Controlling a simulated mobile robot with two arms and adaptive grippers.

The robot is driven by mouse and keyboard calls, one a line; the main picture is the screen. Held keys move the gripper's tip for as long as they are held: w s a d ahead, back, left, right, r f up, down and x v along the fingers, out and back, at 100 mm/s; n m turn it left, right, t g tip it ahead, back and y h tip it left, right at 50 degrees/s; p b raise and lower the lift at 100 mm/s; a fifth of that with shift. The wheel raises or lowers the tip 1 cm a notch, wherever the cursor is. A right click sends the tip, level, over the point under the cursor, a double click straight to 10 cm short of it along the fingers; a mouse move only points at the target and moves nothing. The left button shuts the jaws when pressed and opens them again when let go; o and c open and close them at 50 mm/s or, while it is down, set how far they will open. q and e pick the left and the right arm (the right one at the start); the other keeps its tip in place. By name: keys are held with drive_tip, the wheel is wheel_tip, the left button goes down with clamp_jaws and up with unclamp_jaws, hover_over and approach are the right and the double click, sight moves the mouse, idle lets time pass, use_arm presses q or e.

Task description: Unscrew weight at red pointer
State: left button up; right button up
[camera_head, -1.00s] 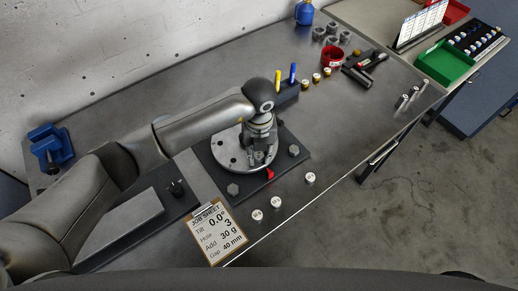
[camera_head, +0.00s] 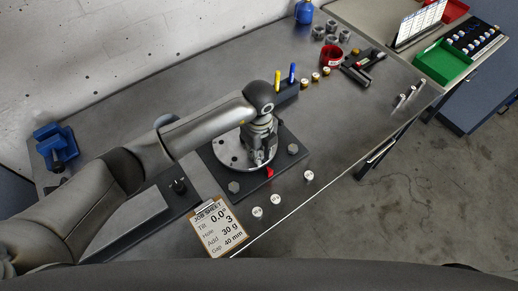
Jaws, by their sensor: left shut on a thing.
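The round grey rotor disc (camera_head: 230,153) lies on a dark square base plate (camera_head: 292,163) on the bench. The red pointer (camera_head: 270,172) is at the disc's front edge. My left gripper (camera_head: 261,160) points down over the front right part of the disc, just behind the pointer. It is shut on a weight at the disc, which the fingers mostly hide. I cannot tell whether the weight is still threaded in. My right gripper is out of view.
Loose silver weights (camera_head: 258,212) stand near the bench's front edge. A job sheet clipboard (camera_head: 219,228) lies to their left. Brass weights (camera_head: 304,84), a red bowl (camera_head: 331,57) and a dark tool (camera_head: 357,75) are farther back. A green tray (camera_head: 445,62) is on the right.

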use_arm(q)
drive_tip(key=n+p, duration=0.2)
drive_tip(key=n, duration=0.3)
drive_tip(key=shift+r, duration=0.15)
drive_tip(key=n+p, duration=0.2)
drive_tip(key=n, duration=0.1)
drive_tip(key=shift+n, duration=0.3)
drive_tip(key=n+p, duration=0.1)
drive_tip(key=n, duration=0.2)
drive_tip(key=shift+n+p, duration=0.3)
drive_tip(key=shift+p, duration=0.05)
drive_tip(key=n+p, duration=0.1)
drive_tip(key=n, duration=0.2)
drive_tip(key=shift+n+p, duration=0.3)
drive_tip(key=shift+p, duration=0.1)
drive_tip(key=shift+s+d+r+n+p, duration=0.1)
drive_tip(key=shift+r+n+p, duration=0.1)
drive_tip(key=shift+n+p, duration=0.7)
drive_tip(key=shift+f, duration=0.3)
